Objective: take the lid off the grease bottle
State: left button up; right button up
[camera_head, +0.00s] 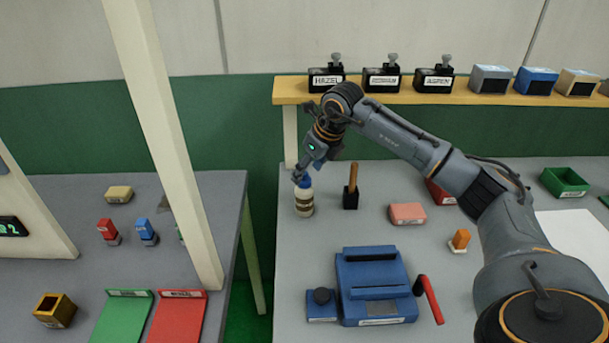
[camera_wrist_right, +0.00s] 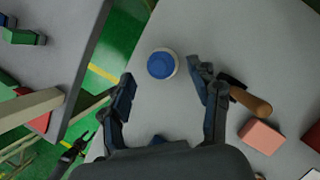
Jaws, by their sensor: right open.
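The grease bottle (camera_head: 304,204) stands upright on the right-hand table, pale with a brown band. Its blue lid (camera_head: 305,183) is on top. In the right wrist view the lid (camera_wrist_right: 161,65) shows as a blue disc from above. My right gripper (camera_head: 301,174) is at the top of the bottle, pointing down. In the wrist view its fingers (camera_wrist_right: 161,77) are spread, one on each side of the lid, with visible gaps. Whether a finger touches the lid is unclear. A small dark claw shape (camera_wrist_right: 76,148) at lower left may be my left gripper; its opening is unclear.
A wooden-handled tool in a black holder (camera_head: 351,189) stands just right of the bottle, close to one finger. A pink block (camera_head: 407,213) and a blue fixture (camera_head: 374,284) lie nearer. A shelf (camera_head: 290,92) runs behind. The table's left edge is close to the bottle.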

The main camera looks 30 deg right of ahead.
aim_at(304, 178)
jog(key=shift+x, duration=1.25)
jog(key=shift+r, duration=0.1)
jog(key=c, duration=0.9)
jog(key=shift+o, duration=0.2)
